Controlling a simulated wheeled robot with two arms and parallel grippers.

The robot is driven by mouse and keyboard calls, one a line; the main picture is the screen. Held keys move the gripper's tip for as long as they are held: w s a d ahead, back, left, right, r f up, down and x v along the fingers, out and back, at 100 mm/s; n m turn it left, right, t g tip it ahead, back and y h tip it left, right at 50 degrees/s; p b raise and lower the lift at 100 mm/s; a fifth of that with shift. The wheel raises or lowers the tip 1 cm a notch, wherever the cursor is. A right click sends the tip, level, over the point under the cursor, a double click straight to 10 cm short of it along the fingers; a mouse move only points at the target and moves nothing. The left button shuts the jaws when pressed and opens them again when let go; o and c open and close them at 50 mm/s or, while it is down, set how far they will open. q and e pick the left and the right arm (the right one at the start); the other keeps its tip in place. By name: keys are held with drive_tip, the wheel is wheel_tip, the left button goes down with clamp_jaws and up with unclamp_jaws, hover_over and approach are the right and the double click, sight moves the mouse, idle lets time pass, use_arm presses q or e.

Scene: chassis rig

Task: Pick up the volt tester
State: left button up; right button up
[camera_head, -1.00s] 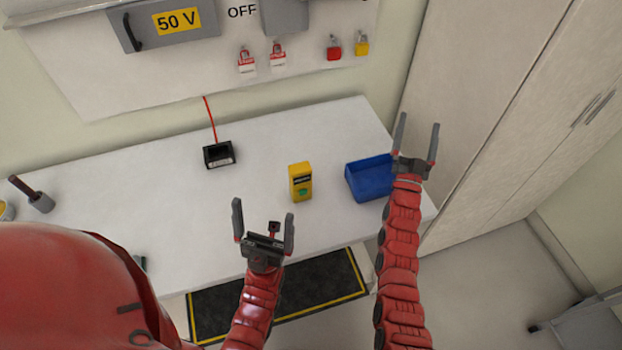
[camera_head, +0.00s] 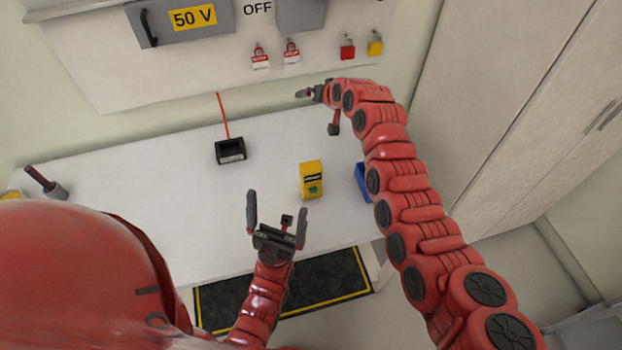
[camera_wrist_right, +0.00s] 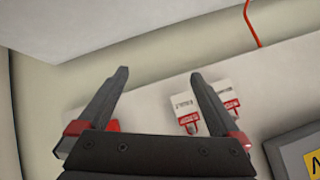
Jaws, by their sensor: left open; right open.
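The volt tester (camera_head: 311,178) is a yellow box with a dark display and a green patch, standing on the white table in the head view. My left gripper (camera_head: 277,222) is open and empty, below and a little left of the tester, apart from it. My right gripper (camera_head: 305,94) is raised above the table's back edge, up from the tester in the picture. In the right wrist view my right gripper (camera_wrist_right: 157,95) is open with nothing between its fingers. The tester is not in the right wrist view.
A blue bin (camera_head: 362,182) is partly hidden behind my right arm. A black holder (camera_head: 230,150) with a red cord stands left of the tester. Padlocks with tags (camera_head: 291,53) hang on the wall panel, also in the right wrist view (camera_wrist_right: 217,100). A dark-handled tool (camera_head: 45,183) lies far left.

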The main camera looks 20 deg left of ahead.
drive_tip(key=s+a+r+n+g+h, duration=0.1)
drive_tip(key=s+r+n+g+h, duration=0.2)
drive_tip(key=s, duration=0.6)
wheel_tip(320, 180, up, 2)
drive_tip(key=g+h+p, duration=0.1)
drive_tip(key=g+h, duration=0.3)
hover_over(308, 166)
wheel_tip(308, 166, down, 10)
drive_tip(key=p, duration=0.4)
drive_tip(key=shift+f+p, duration=0.2)
drive_tip(key=shift+p, duration=0.1)
drive_tip(key=shift+f, duration=0.35)
drive_tip(key=shift+d+f+p, duration=0.1)
drive_tip(key=shift+f+p, duration=0.3)
drive_tip(key=shift+f, duration=0.05)
wheel_tip(308, 166, down, 4)
drive_tip(key=shift+w+d+r+p, duration=0.1)
drive_tip(key=shift+d+r+p, duration=0.05)
drive_tip(key=shift+r+p, duration=0.15)
drive_tip(key=shift+w+f, duration=0.1)
drive_tip(key=shift+f, duration=0.55)
drive_tip(key=shift+d, duration=0.1)
